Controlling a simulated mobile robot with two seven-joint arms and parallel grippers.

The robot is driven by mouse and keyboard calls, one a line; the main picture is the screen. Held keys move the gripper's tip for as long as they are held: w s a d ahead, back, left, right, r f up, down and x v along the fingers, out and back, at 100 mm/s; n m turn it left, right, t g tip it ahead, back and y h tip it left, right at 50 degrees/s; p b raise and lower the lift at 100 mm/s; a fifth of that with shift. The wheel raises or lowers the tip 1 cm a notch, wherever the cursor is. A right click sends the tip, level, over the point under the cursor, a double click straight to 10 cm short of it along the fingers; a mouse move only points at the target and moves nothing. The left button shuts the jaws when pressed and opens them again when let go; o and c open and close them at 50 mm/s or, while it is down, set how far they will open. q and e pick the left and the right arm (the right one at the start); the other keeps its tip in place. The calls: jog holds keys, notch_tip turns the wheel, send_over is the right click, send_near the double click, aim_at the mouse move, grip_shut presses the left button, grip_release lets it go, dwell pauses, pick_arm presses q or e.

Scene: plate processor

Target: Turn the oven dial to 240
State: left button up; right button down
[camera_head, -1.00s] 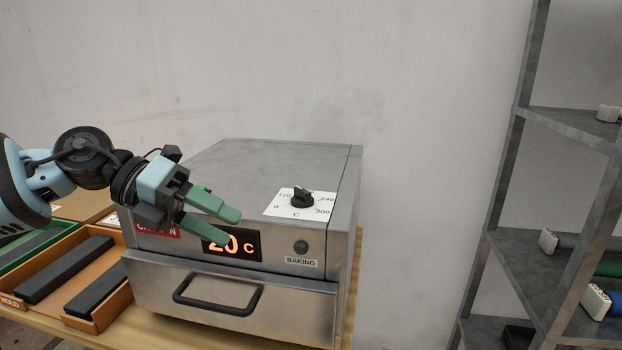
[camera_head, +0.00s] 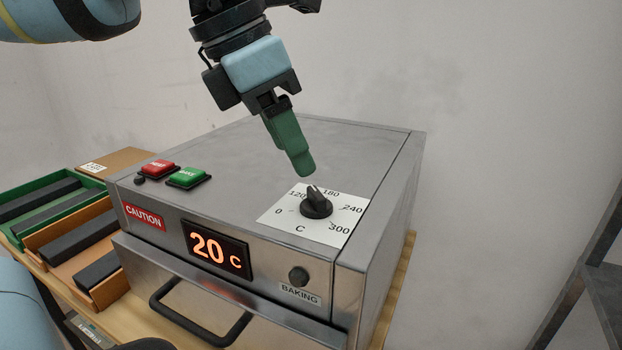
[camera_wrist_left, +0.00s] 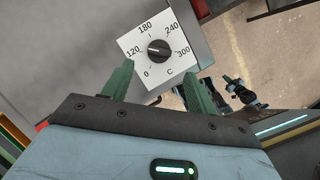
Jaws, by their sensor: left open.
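The oven dial (camera_head: 316,206) is a black knob on a white scale plate on the oven's top, near its front right corner. The scale reads 0, 120, 180, 240 and 300. In the left wrist view the dial (camera_wrist_left: 159,51) has a pale pointer mark towards 120. My left gripper (camera_head: 303,172) points down just above and behind the dial, not touching it. In the wrist view its green fingers (camera_wrist_left: 158,74) are apart and empty, with the dial ahead of the gap. What looks like my right gripper (camera_wrist_left: 240,92) shows small in the wrist view.
The oven's display (camera_head: 217,249) reads 20 C. A red button (camera_head: 160,167) and a green button (camera_head: 188,178) sit at the top's left. An oven handle (camera_head: 200,318) juts out in front. Trays (camera_head: 85,248) with dark bars stand left. A shelf (camera_head: 590,280) is at right.

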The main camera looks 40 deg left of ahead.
aim_at(314, 192)
pick_arm(q)
jog(key=x, duration=0.6)
jog(key=shift+w+f, duration=0.2)
jog(key=shift+f, duration=0.05)
pick_arm(e)
jog(key=shift+w+r, duration=0.15)
jog(key=shift+w, duration=0.35)
pick_arm(q)
jog(key=shift+c, duration=0.5)
jog(key=c, duration=0.9)
pick_arm(e)
jog(key=shift+s, duration=0.15)
